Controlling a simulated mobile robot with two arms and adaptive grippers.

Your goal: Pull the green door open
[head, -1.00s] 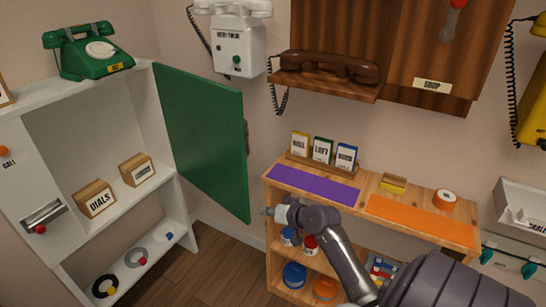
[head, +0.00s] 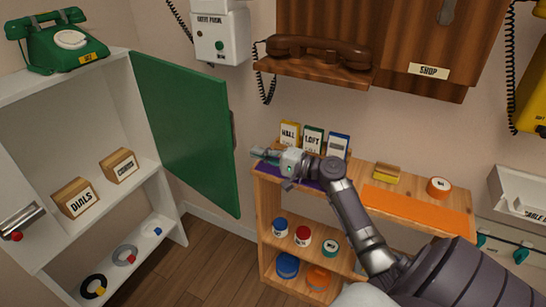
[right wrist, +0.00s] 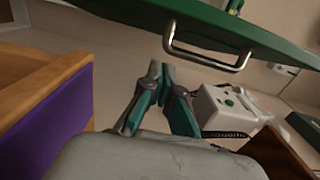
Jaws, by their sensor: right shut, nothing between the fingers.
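The green door (head: 188,135) stands swung open from the right side of the white cabinet (head: 172,200). Its metal handle is on the face turned away from the head camera and shows edge-on at the door's right edge (head: 233,130). In the right wrist view the door (right wrist: 250,30) crosses the top, with the silver bar handle (right wrist: 205,59) on it. My right gripper (head: 256,153) is shut and empty, just right of the door and above the purple mat. In the wrist view its fingertips (right wrist: 163,72) are near the handle's left end, with nothing gripped. My left gripper is not in view.
A wooden shelf unit (head: 264,215) with a purple mat (head: 300,179) and an orange mat (head: 415,209) is beneath my right arm. Upright cards (head: 313,139) stand behind the gripper. A brown phone (head: 318,50) and white wall phone (head: 222,38) hang above.

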